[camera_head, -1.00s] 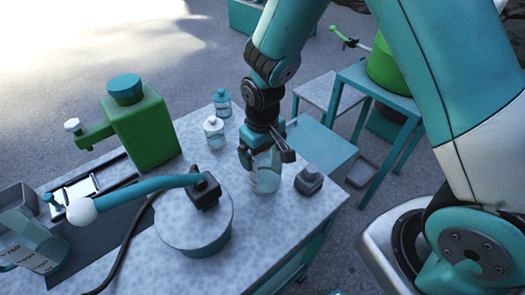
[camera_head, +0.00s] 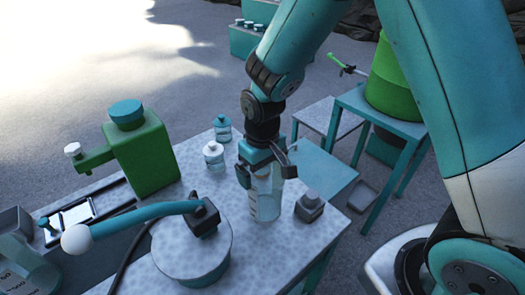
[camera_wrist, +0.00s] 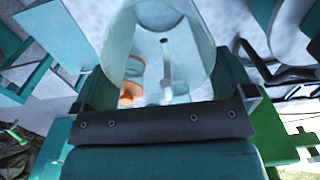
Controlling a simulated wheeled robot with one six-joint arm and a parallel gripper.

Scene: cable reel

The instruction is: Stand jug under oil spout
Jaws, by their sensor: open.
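A clear jug with printed volume marks (camera_head: 22,272) stands at the lower left, cut by the picture edge. A green oil can (camera_head: 148,155) with a teal cap stands on the speckled table; its short spout (camera_head: 95,158) points left and has a white knob. A green drum (camera_head: 392,85) with a thin tap (camera_head: 345,66) sits on a teal stand at the right. My gripper (camera_head: 266,172) is open, pointing down at the top of a clear marked cylinder (camera_head: 265,205). In the wrist view the cylinder (camera_wrist: 190,50) lies before the jaws, with orange and white shapes seen through it.
A round reel (camera_head: 190,258) with a teal crank arm (camera_head: 145,215) and white ball knob fills the front of the table (camera_head: 190,180). A small grey block (camera_head: 309,208) is right of the cylinder. Two small bottles (camera_head: 213,155) stand behind. A black cable crosses the front left.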

